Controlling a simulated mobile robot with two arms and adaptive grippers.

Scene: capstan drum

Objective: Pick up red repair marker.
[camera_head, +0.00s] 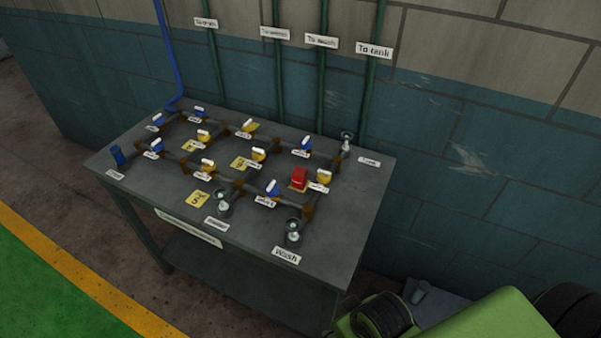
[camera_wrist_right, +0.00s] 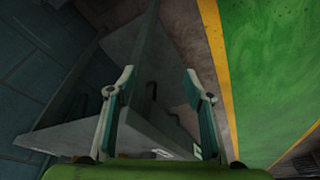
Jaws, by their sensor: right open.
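The red repair marker (camera_head: 299,177) is a small red block. It stands on the right part of the pipe layout on the grey table (camera_head: 335,225), at a yellow tag and beside a yellow valve handle (camera_head: 324,176). My right gripper (camera_wrist_right: 160,80) shows in the right wrist view with its two fingers wide apart and nothing between them. Part of the table edge and its legs lie beyond the fingers. The marker cannot be made out in the right wrist view. My left gripper is not in either view.
Several blue and yellow valves, brown-jointed pipes and white labels crowd the table top. A metal fitting (camera_head: 294,232) stands near the Wash label (camera_head: 286,255). Green pipes (camera_head: 322,80) run up the wall behind. Open floor (camera_head: 60,200) lies left of the table.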

